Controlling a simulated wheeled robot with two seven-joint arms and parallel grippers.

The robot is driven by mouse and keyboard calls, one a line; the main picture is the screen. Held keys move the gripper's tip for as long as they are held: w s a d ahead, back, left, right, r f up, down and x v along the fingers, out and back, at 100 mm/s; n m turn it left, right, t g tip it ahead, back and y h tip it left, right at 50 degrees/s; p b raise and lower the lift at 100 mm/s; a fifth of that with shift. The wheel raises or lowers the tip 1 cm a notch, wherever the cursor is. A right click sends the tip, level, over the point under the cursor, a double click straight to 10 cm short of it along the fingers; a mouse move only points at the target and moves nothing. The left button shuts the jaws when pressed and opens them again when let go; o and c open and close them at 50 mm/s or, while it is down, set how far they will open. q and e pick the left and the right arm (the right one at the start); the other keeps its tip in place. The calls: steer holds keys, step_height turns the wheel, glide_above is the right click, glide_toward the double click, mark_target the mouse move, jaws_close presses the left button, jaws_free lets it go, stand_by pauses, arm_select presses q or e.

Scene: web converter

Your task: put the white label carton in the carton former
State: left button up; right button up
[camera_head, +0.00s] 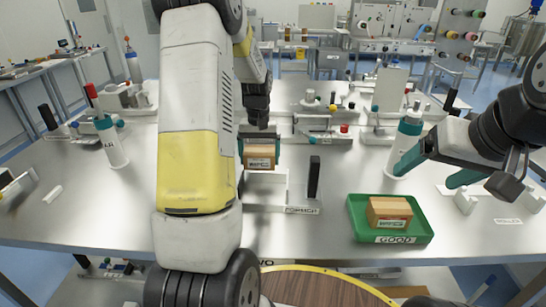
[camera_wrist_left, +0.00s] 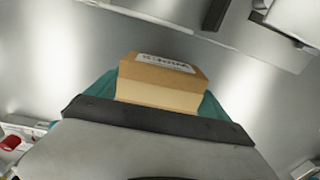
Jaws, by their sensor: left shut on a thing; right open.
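A brown carton with a white label (camera_head: 260,156) is held in my left gripper (camera_head: 259,143), which is shut on it. It hangs just above and behind a low white open-topped fixture (camera_head: 266,187), apparently the carton former; the nearby plate's lettering is hard to read. The left wrist view shows the carton (camera_wrist_left: 160,85) between the teal fingers of my left gripper (camera_wrist_left: 160,95), label on its upper face. The gap to the fixture is hard to judge. My right gripper (camera_head: 430,168) is open and empty at the right, its teal fingers apart.
A green tray (camera_head: 358,220) marked GOOD holds another brown carton (camera_head: 390,212) with a white label. A black post (camera_head: 314,178) stands right of the white fixture. White bottles stand at left (camera_head: 113,147) and right (camera_head: 404,145).

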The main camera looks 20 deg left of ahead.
mark_target(260, 166)
arm_select(q)
steer(key=shift+f, duration=1.8)
steer(key=shift+f, duration=0.1)
steer(key=o, duration=1.2)
